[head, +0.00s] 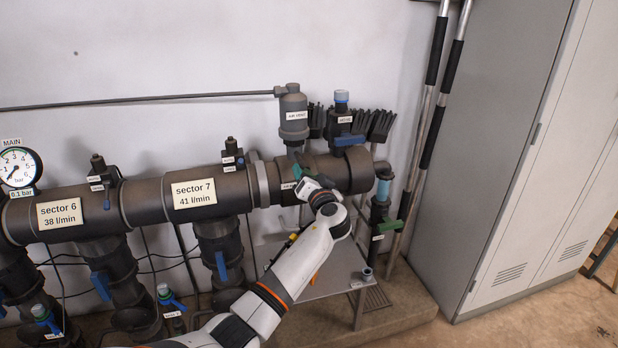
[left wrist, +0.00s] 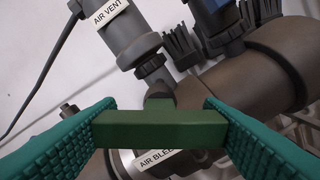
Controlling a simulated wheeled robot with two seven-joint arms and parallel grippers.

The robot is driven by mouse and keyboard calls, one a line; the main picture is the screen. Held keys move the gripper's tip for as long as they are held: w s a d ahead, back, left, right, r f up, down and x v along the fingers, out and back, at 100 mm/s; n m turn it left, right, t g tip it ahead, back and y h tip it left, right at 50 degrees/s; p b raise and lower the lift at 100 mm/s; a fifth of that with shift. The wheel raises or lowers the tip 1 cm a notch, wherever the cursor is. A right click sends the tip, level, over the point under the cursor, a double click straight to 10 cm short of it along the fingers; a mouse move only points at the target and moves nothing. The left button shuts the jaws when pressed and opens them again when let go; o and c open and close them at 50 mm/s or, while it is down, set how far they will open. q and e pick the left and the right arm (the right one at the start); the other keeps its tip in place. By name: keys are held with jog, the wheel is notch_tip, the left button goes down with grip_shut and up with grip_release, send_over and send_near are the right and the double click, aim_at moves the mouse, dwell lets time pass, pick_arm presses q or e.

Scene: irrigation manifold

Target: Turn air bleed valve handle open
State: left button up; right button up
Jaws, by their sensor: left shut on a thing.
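The air bleed valve handle (left wrist: 160,130) is a dark green bar lying across the left wrist view, with a short green stem behind it. A white label beginning "AIR BLEE" (left wrist: 158,158) is partly hidden below it. My left gripper (head: 305,186) is at the right part of the manifold pipe, below the air vent. Its teal ribbed finger pads press on both ends of the bar. In the head view, the gripper mostly hides the handle. My right gripper is not in view.
The grey air vent (head: 293,115) stands on the pipe (head: 140,200) just above the gripper. A blue-handled valve (head: 350,140) sits to its right, and a green-handled valve (head: 388,227) hangs at the pipe's end. A grey cabinet (head: 500,150) stands at the right.

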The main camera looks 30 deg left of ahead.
pick_arm(q)
jog(key=m, duration=0.3)
jog(key=shift+p, duration=0.35)
jog(key=m+p, duration=0.1)
jog(key=m, duration=0.1)
jog(key=shift+m, duration=0.3)
jog(key=m+p, duration=0.1)
jog(key=m, duration=0.2)
jog(key=shift+m+p, duration=0.35)
jog(key=shift+m, duration=0.05)
jog(key=shift+m+p, duration=0.35)
jog(key=shift+m, duration=0.45)
jog(key=shift+f, duration=0.1)
jog(key=o, duration=1)
jog(key=shift+d, duration=0.1)
jog(key=b+v, duration=0.1)
jog(key=v, duration=1.1)
